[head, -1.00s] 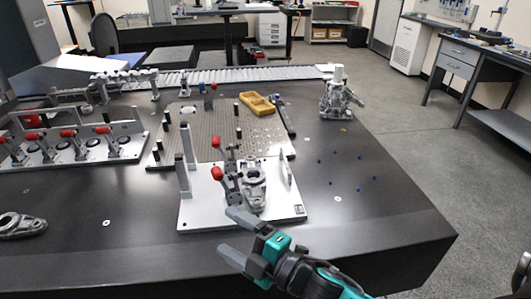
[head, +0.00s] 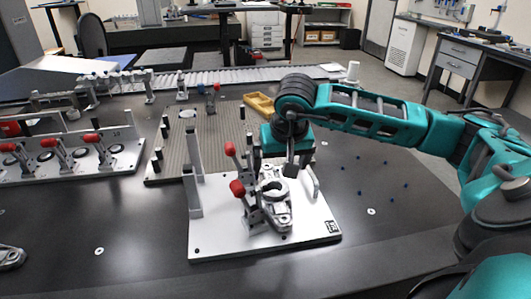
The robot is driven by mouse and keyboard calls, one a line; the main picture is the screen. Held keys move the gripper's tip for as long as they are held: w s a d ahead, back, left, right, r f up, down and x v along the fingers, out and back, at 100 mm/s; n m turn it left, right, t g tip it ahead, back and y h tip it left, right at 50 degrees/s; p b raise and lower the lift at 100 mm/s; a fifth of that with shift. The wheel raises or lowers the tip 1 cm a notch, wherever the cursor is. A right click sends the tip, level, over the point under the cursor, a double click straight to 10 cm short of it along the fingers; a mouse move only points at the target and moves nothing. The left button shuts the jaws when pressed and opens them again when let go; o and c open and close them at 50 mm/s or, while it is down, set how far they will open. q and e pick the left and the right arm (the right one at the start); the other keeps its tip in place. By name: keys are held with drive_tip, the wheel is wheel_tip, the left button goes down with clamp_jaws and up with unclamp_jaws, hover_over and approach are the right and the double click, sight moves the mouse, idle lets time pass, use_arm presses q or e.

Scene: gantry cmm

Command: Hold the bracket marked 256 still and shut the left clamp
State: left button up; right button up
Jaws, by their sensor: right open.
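A grey metal bracket (head: 276,206) sits on a white fixture plate (head: 215,240) in the middle of the table. A number on the bracket cannot be read. Two toggle clamps with red grips stand at the bracket's left side, one farther back (head: 231,149) and one nearer (head: 237,188). Their red grips are raised; I cannot tell whether either presses on the bracket. My right gripper (head: 277,165) points down just above the bracket's far end, open. Its fingers partly hide the rear of the fixture, and contact with the bracket cannot be made out. My left gripper is out of view.
A fixture with several red-handled clamps (head: 72,160) stands at the left. Behind the white plate lies a perforated plate (head: 205,135) with posts, and a yellow tray (head: 259,104). An upright post (head: 193,185) rises at the plate's left. The table's front right is mostly clear.

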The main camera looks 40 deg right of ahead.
drive_tip(key=b, duration=0.2)
approach(274, 190)
drive_tip(key=x, duration=0.5)
drive_tip(key=shift+f, duration=0.4)
drive_tip(key=shift+w+d+f, duration=0.15)
drive_tip(key=shift+w+f, duration=0.1)
drive_tip(key=shift+f, duration=0.35)
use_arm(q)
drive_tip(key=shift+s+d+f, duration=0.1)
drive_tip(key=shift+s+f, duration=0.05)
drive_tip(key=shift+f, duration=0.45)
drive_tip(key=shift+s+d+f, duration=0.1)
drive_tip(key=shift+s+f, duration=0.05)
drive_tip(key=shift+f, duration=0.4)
use_arm(e)
drive_tip(key=shift+w+f, duration=0.1)
drive_tip(key=c, duration=1.3)
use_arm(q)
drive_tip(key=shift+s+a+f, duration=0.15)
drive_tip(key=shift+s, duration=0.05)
use_arm(e)
drive_tip(key=o, duration=1.3)
